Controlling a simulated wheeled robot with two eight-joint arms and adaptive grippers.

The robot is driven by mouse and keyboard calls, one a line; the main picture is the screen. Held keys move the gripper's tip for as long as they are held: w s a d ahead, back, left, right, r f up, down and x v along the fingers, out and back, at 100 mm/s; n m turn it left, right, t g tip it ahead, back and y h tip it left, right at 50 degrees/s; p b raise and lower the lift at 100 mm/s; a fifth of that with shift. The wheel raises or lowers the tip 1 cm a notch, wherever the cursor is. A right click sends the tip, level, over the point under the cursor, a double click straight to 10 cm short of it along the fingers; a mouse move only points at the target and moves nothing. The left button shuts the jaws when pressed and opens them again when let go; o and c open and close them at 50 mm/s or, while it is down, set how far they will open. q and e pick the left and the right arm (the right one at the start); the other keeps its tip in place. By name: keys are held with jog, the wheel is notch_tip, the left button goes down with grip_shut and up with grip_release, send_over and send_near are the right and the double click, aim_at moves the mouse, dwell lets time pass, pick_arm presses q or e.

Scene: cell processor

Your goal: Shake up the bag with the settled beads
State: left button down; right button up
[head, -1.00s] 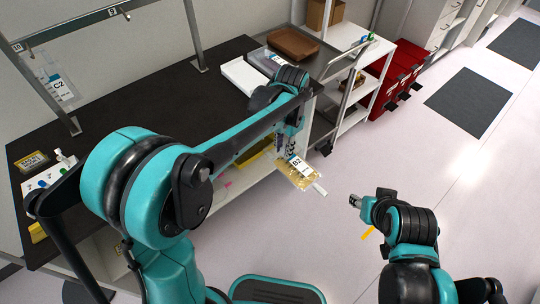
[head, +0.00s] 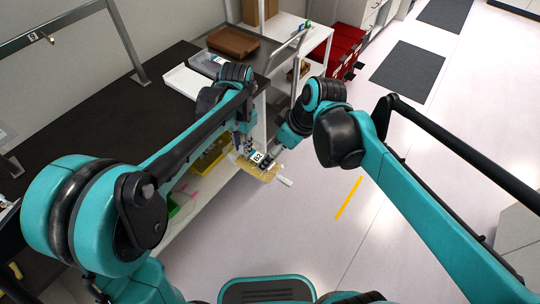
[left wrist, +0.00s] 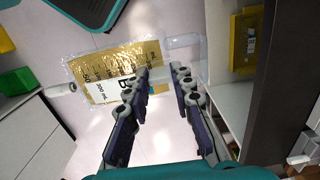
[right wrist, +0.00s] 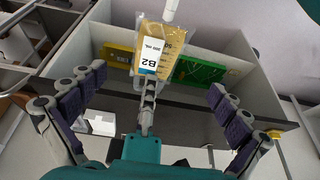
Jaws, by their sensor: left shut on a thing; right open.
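The amber bag labelled B2 (head: 266,175) is held in the air in front of the bench, with a white tube at its right end. It also shows in the left wrist view (left wrist: 88,78) and the right wrist view (right wrist: 178,48). My left gripper (head: 243,146) is shut on one edge of it; its narrow fingers (left wrist: 165,76) show in the left wrist view. My right gripper (head: 266,160) is close to the bag, with its fingers (right wrist: 153,88) spread wide and the bag in the gap beyond them. Settled beads cannot be made out.
A yellow bin (head: 210,157) and a green bin (head: 172,206) sit on the shelf below. A cart (head: 313,40) and red bins (head: 348,42) stand behind. Floor to the right is open.

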aim_at(254, 159)
jog(key=x, duration=1.1)
jog(key=shift+f, duration=0.15)
jog(key=shift+s, duration=0.1)
jog(key=c, duration=1.2)
pick_arm(q)
jog(key=c, duration=1.2)
grip_release()
pick_arm(e)
jog(key=shift+o, duration=0.2)
